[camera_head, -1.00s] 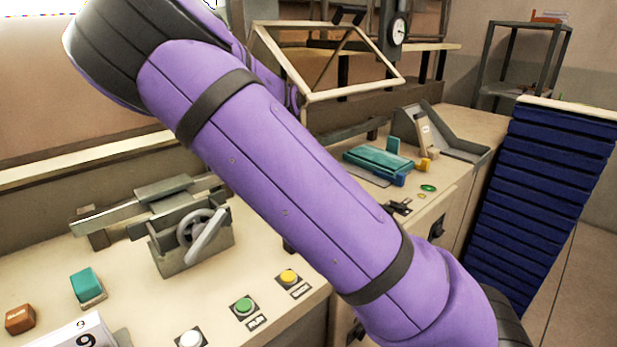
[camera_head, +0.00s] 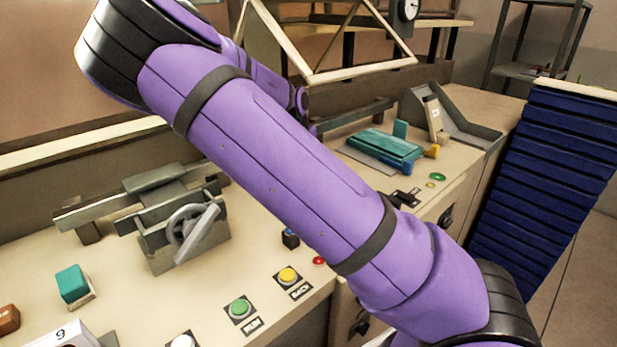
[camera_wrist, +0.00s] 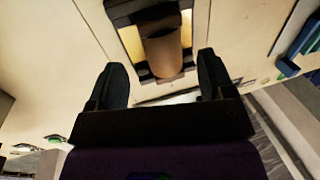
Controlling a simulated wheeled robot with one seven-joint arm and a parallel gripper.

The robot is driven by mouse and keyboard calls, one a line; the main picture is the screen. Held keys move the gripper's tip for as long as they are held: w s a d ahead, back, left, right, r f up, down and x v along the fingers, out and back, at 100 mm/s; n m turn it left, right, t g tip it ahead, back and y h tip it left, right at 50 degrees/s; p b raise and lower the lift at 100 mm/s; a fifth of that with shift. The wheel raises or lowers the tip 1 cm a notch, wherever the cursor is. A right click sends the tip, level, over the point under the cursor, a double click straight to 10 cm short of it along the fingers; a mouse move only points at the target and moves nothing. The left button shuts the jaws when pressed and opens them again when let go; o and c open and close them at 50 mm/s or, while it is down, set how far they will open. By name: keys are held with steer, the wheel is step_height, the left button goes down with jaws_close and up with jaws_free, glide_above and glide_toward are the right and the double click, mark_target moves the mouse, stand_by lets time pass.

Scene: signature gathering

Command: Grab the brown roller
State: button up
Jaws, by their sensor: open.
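The brown roller (camera_wrist: 163,52) shows in the wrist view, just beyond my gripper, sitting in a pale-framed recess in a cream panel. My gripper (camera_wrist: 161,66) is open, with one dark finger on each side of the roller's near end. The fingers look apart from the roller, though the exact depth gap is hard to judge. In the head view I make out neither the roller nor my gripper; my purple arm crosses the middle of that picture and covers part of the worktop.
The cream worktop holds a grey clamp with a handwheel (camera_head: 187,232), a green button (camera_head: 239,308), a yellow button (camera_head: 288,276) and a teal block device (camera_head: 384,147). A tall dark blue stack (camera_head: 545,180) stands at the right. A wooden frame rises behind my arm.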

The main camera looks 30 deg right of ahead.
steer(key=shift+x, duration=2.2)
steer(key=shift+s+d, duration=0.1)
steer(key=c, duration=1.1)
steer(key=shift+r, duration=0.15)
